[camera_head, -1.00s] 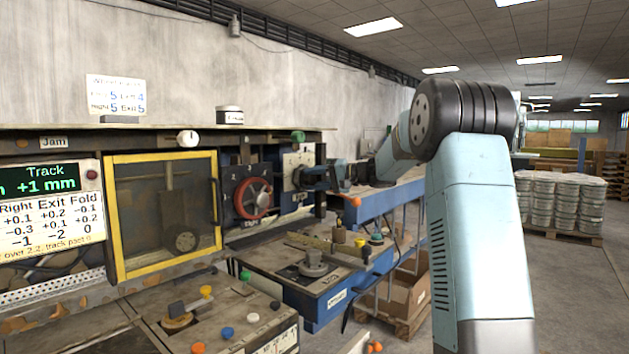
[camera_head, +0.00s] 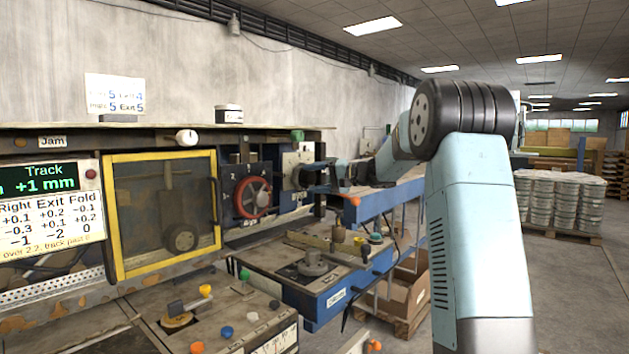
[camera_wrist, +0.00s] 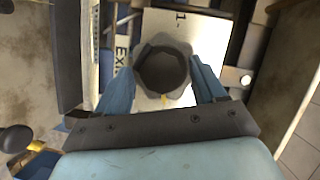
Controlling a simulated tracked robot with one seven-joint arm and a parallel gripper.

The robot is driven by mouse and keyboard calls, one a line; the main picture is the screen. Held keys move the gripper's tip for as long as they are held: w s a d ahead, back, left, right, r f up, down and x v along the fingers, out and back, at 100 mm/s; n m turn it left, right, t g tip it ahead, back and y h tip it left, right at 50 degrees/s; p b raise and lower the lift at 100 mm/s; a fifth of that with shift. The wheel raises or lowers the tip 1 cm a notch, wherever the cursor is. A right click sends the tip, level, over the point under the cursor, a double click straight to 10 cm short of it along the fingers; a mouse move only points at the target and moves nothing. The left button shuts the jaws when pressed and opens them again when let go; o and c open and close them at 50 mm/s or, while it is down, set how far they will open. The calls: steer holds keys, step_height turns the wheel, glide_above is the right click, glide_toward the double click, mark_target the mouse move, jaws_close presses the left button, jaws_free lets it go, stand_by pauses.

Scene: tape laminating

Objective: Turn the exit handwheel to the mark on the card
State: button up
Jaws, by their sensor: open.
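The exit handwheel is a dark, lobed knob (camera_wrist: 162,70) on a pale plate (camera_wrist: 212,35) marked "1" in the wrist view. In the head view the plate (camera_head: 291,160) stands on the machine's right part; the knob (camera_head: 299,176) is partly hidden by my gripper. My gripper (camera_wrist: 163,78) is open, with its blue fingers on either side of the knob; I cannot tell whether they touch it. A yellow line shows just below the knob. The white card (camera_head: 115,94) on the wall reads "Exit 5"; its top line is hard to read.
A red-rimmed handwheel (camera_head: 253,197) is left of the gripper. A yellow-framed guard (camera_head: 110,225) is further left. Below, a blue-edged table (camera_head: 335,287) carries knobs. A "Track +1 mm" display (camera_head: 45,178) is at far left. Open floor lies on the right.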

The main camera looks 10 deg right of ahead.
steer(key=v, duration=1.3)
steer(key=shift+s+d, duration=0.2)
steer(key=shift+d, duration=0.1)
steer(key=s+a+f+n+g+h, duration=0.1)
steer(key=s+a+f+g+h, duration=0.15)
steer(key=s+a, duration=0.6)
steer(key=s+a+f+g+h, duration=0.2)
steer(key=s+a+h, duration=0.3)
steer(key=s, duration=0.6)
steer(key=s+f+n+h, duration=0.1)
steer(key=s+f+h, duration=0.2)
steer(key=s, duration=0.8)
steer(key=s+d+f+n+t+h, duration=0.1)
steer(key=s+f+h, duration=0.2)
steer(key=s+f, duration=0.3)
steer(key=s, duration=0.5)
steer(key=shift+s, duration=0.4)
